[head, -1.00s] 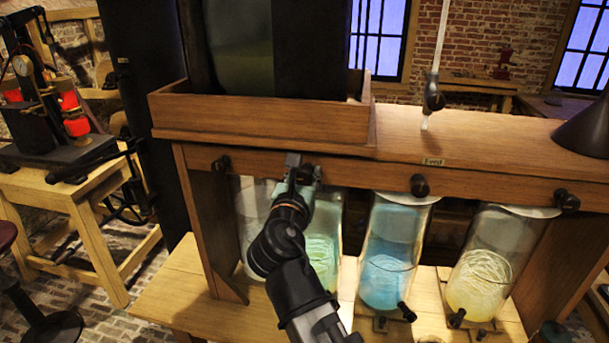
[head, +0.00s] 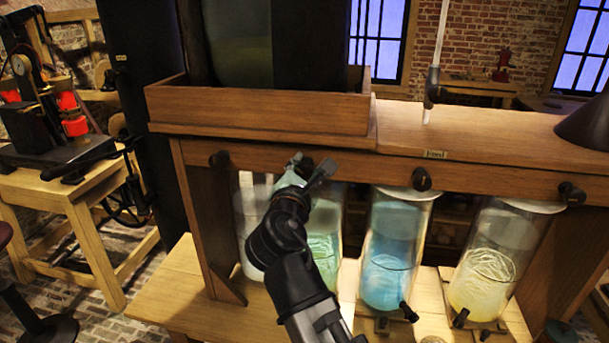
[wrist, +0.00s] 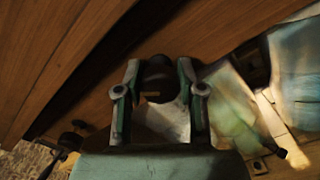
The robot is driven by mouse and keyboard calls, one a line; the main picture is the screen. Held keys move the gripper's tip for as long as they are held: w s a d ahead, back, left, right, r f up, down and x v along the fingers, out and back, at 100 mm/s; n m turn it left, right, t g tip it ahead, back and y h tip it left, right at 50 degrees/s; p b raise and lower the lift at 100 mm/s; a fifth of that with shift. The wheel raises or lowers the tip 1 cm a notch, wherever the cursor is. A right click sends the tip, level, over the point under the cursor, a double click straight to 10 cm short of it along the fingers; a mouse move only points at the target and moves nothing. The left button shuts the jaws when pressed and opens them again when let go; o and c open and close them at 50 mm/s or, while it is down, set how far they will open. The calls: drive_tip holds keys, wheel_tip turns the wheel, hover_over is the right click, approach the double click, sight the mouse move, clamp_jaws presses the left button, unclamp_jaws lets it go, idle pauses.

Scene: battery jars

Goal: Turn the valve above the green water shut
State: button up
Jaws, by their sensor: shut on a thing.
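The jar of green water (head: 325,250) hangs under the wooden beam, second from the left, partly behind my arm. My gripper (head: 311,165) is at the beam above this jar, tilted to one side. In the wrist view my gripper's two fingers (wrist: 160,92) stand on either side of a dark round valve knob (wrist: 156,72) and are shut on it. In the head view this valve is hidden behind the gripper. The green jar also shows in the wrist view (wrist: 233,110), to the right of the fingers.
Other black valves sit on the beam: one at left (head: 219,159), one above the blue jar (head: 421,180), one above the yellow jar (head: 571,193). A clear jar (head: 250,205) is left of the green one. A wooden tray (head: 260,120) overhangs above.

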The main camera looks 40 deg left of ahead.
drive_tip(key=m+b, duration=0.3)
drive_tip(key=m, duration=0.2)
drive_tip(key=shift+f+m+b, duration=0.2)
drive_tip(key=shift+m+b, duration=0.1)
drive_tip(key=shift+b, duration=0.05)
drive_tip(key=m+b, duration=0.3)
drive_tip(key=m, duration=0.1)
drive_tip(key=shift+m, duration=0.4)
drive_tip(key=shift+r, duration=0.1)
drive_tip(key=o, duration=1.1)
drive_tip(key=shift+o, duration=0.2)
drive_tip(key=shift+d, duration=0.1)
drive_tip(key=v, duration=1.2)
